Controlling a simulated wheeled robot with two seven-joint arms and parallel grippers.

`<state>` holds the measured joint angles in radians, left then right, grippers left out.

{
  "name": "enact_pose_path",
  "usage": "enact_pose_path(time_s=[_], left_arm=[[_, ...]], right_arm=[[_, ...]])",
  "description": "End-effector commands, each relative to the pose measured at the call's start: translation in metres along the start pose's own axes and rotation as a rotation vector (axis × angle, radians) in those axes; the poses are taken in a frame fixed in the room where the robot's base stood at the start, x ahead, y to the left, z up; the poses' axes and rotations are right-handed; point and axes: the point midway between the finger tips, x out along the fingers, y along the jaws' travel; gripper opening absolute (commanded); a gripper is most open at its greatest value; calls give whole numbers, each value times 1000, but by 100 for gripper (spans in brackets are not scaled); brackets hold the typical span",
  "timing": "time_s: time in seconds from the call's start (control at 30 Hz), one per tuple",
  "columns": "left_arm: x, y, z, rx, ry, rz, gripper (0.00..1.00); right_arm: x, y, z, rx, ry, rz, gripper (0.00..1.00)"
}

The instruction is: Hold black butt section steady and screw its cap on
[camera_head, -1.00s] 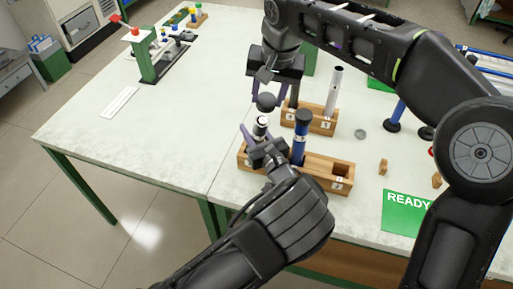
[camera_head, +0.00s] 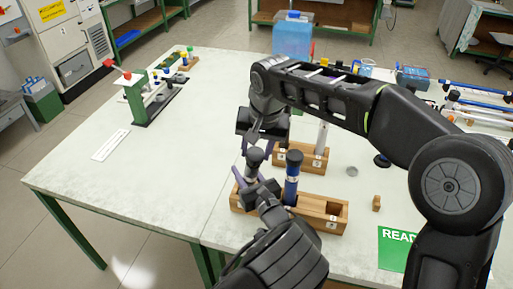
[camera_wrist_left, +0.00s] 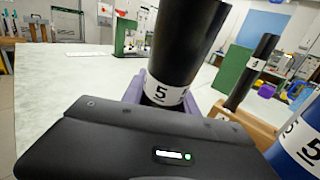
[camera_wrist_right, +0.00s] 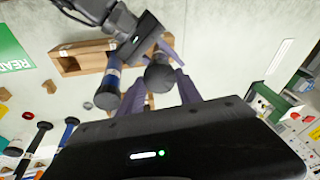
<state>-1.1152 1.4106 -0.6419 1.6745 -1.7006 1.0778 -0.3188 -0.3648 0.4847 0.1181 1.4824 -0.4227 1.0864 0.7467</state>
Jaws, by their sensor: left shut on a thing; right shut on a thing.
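The black butt section (camera_wrist_left: 185,50), with a white label 5, stands upright in the front wooden block (camera_head: 318,207). My left gripper (camera_head: 257,187) is shut on it low down; its purple fingers flank the tube in the left wrist view. The dark round cap (camera_head: 255,155) is at the top of the section, and it also shows from above in the right wrist view (camera_wrist_right: 160,78). My right gripper (camera_wrist_right: 160,88) is shut on the cap from above. The joint between cap and tube is too small to judge.
A blue section (camera_head: 292,180) with a black top stands close by in the same block. A rear wooden block (camera_head: 314,160) holds a silver tube (camera_head: 322,134) and a black tube (camera_wrist_left: 254,65). A green READY mat (camera_head: 398,248) lies at right. The table's left side is mostly clear.

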Motion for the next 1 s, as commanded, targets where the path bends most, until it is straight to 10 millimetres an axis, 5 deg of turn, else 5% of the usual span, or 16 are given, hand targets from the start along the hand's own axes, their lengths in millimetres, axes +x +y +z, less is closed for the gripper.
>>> enact_pose_path(time_s=[1.0], left_arm=[[0, 0, 0, 1, 0, 0, 0]], right_arm=[[18, 0, 0, 0, -1, 0, 4]])
